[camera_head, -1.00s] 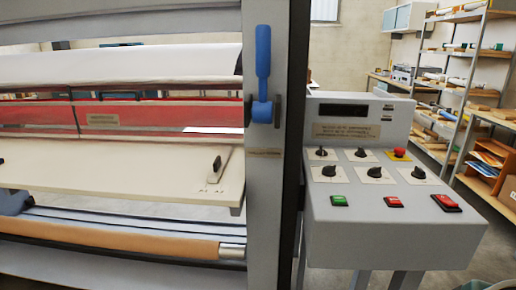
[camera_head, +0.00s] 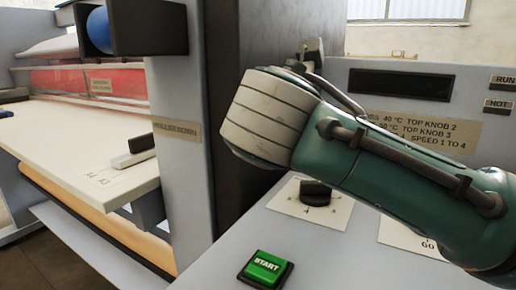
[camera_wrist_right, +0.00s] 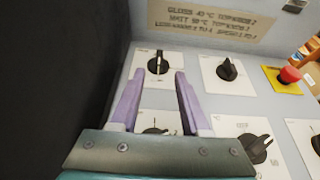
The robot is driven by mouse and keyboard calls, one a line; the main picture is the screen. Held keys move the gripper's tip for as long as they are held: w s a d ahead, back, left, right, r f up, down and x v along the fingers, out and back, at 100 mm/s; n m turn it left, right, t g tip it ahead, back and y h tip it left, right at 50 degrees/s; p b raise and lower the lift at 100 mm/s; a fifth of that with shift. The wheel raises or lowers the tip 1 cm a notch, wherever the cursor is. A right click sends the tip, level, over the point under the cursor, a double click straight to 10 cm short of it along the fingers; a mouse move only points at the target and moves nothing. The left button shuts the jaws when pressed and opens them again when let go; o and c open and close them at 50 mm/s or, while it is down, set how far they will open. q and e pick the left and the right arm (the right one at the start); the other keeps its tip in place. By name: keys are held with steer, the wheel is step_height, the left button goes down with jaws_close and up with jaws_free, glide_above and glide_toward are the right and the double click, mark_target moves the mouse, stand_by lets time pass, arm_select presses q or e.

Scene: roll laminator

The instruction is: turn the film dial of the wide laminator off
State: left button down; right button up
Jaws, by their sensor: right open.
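The wide laminator's sloping control panel (camera_head: 345,262) fills the right of the head view. In the right wrist view, a black dial (camera_wrist_right: 158,63) on a white plate is at upper left, another dial (camera_wrist_right: 228,69) is to its right, and a "KEEP" dial (camera_wrist_right: 254,146) is lower. A lower-left dial (camera_head: 316,191) shows in the head view. I cannot read which one is the film dial. My right gripper (camera_wrist_right: 160,76) is open and empty, its purple fingertips either side of and just short of the upper-left dial; contact is not clear. My left gripper is not in view.
A red emergency button (camera_wrist_right: 289,75) on yellow sits right of the upper dials. A green START button (camera_head: 265,268) is at the panel's front. The laminator's dark upright (camera_head: 265,110) stands close left of my right arm. The feed table (camera_head: 75,150) is further left.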

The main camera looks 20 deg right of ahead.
steer(key=b+x, duration=0.2)
steer(key=x, duration=0.6)
steer(key=shift+a+f, duration=0.1)
steer(key=shift+f, duration=0.1)
steer(key=shift+w+d, duration=0.25)
steer(key=shift+c, duration=1.2)
jaws_close()
